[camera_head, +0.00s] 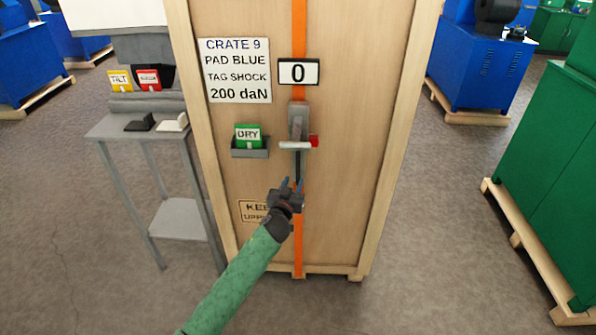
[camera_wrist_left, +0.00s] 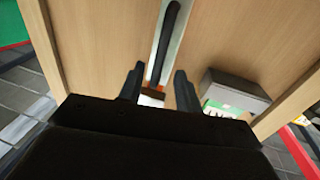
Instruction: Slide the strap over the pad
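An orange strap (camera_head: 299,250) runs straight down the front of a wooden crate (camera_head: 345,150). A grey tensioner (camera_head: 298,118) with a dark handle (camera_head: 298,166) sits on the strap, with a small red part (camera_head: 314,141) at its right. The handle also shows in the left wrist view (camera_wrist_left: 166,38). My left gripper (camera_head: 290,184) is just below the tensioner, close to the handle's lower end. Its fingers (camera_wrist_left: 158,84) are apart and no held object is clear between them. I cannot pick out a pad under the strap. My right gripper is not in view.
A sign (camera_head: 235,70) reads crate 9, pad blue, tag shock, 200 daN. A display (camera_head: 298,72) reads 0. A holder (camera_head: 250,153) carries a green DRY tag (camera_head: 248,136). A grey side table (camera_head: 110,129) bears a black block (camera_head: 140,123) and a white block (camera_head: 173,122).

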